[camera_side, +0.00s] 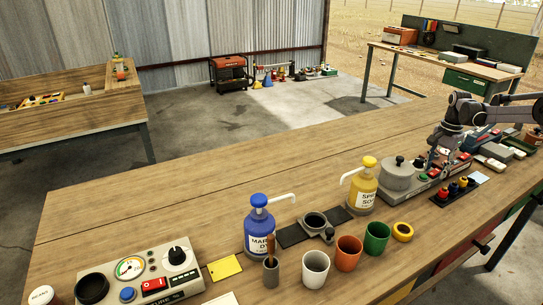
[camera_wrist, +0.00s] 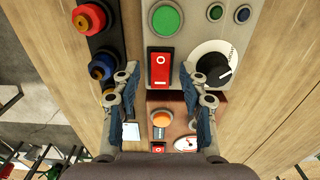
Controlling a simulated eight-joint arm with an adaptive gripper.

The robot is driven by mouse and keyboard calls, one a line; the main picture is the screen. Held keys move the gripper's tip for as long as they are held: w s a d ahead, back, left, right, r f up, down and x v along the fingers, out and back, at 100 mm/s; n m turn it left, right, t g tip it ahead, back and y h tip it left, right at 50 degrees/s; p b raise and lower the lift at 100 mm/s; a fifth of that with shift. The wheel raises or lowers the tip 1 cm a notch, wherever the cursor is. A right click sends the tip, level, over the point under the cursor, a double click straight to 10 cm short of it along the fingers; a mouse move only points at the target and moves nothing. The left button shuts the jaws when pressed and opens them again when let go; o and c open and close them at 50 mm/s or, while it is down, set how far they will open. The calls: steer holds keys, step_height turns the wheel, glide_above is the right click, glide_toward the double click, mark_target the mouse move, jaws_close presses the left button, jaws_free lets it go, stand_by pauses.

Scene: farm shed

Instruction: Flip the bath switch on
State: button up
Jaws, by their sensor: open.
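A red rocker switch (camera_wrist: 162,68) with white marks is set in a light grey panel (camera_wrist: 172,40) in the wrist view. A green button (camera_wrist: 166,20) lies above it and a white-rimmed dial (camera_wrist: 214,64) lies to its right. My gripper (camera_wrist: 158,72) is open and empty, its fingers on either side of the switch's picture position; I cannot tell its height above the panel. In the side view my gripper (camera_side: 436,162) is low over the grey unit with a lidded pot (camera_side: 398,172); the arm partly hides the controls there. No label naming the bath is readable.
In the wrist view a brown panel with an orange button (camera_wrist: 162,119) lies below, and a dark strip with coloured knobs (camera_wrist: 92,40) lies left. In the side view a yellow bottle (camera_side: 362,190) stands left of the pot. A control box (camera_side: 140,282) sits front left.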

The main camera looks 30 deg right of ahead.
jaws_close()
steer(key=shift+d+y, duration=0.4)
steer(key=shift+y, duration=0.7)
steer(key=shift+d+f+y, duration=0.1)
steer(key=shift+d+y, duration=0.05)
steer(key=shift+y, duration=1.05)
